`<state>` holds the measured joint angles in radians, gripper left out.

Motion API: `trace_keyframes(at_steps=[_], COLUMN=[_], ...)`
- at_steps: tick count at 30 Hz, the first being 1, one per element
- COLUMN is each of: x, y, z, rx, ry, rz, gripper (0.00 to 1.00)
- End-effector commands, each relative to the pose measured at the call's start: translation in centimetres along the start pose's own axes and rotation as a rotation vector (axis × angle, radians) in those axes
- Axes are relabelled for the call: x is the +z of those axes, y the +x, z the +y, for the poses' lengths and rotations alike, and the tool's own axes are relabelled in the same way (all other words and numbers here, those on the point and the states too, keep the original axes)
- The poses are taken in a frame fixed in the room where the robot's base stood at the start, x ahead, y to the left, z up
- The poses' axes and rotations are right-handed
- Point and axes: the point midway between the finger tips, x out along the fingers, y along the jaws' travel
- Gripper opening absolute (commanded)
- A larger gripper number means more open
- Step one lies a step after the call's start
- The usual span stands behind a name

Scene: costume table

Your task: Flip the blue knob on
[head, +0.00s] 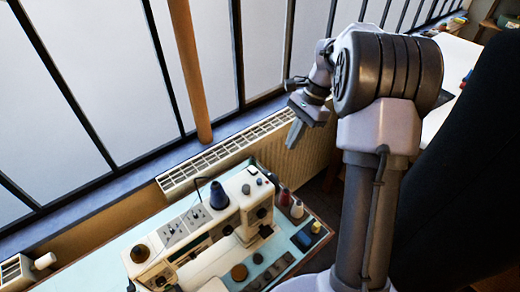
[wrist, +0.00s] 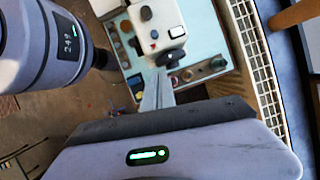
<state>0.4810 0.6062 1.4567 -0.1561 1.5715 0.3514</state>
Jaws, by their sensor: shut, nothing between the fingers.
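A white sewing machine (head: 205,228) stands on a pale blue table top (head: 125,240). In the wrist view my fingertips (wrist: 157,78) point toward the machine's end, near the black handwheel (wrist: 167,59).
A blue thread cone (head: 219,195) stands upright on the machine. Thread spools (head: 296,208) and a dark tray of small items (head: 303,240) lie to its right. A radiator (head: 225,150) and windows run behind. A wooden post (head: 188,70) rises at the back.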

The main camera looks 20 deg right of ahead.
Motion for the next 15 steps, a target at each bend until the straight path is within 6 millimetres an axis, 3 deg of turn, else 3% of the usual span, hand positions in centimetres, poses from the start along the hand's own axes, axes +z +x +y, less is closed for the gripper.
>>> trace_keyframes(at_steps=[10, 15], x=[-0.2, -0.3], y=[0.3, 2.8], z=[-0.1, 0.0], rx=[0.002, 0.004], ry=[0.006, 0.004], rz=[-0.004, -0.005], gripper=[0.00, 0.00])
